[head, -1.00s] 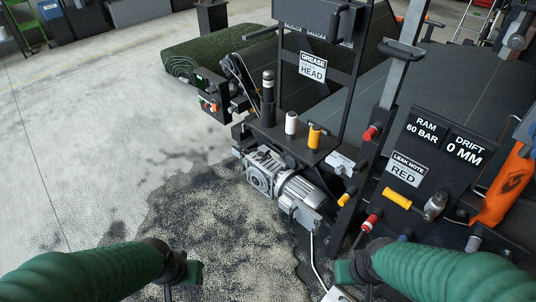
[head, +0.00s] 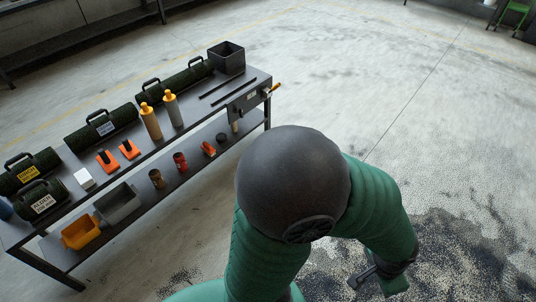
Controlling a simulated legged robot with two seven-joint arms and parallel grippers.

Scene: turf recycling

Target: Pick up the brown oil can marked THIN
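Two tall bottle-like cans with yellow-orange tops stand upright on the bench top in the head view. One is tan-brown (head: 152,125) and the other is grey-green (head: 174,112), close beside it to the right. I cannot read any marking on either, so THIN is not confirmed. My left arm fills the lower middle, its dark elbow in front of the floor. My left gripper (head: 362,277) is at the lower right, over the stained floor, far from the cans. Its fingers are too small and turned to tell open from shut. My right gripper is out of view.
The dark bench (head: 262,88) has a lower shelf with a small brown cylinder (head: 157,179), a red one (head: 180,162), a grey bin (head: 119,204) and a yellow bin (head: 81,232). Dark turf rolls (head: 102,129) line its back. Open concrete floor lies right of it.

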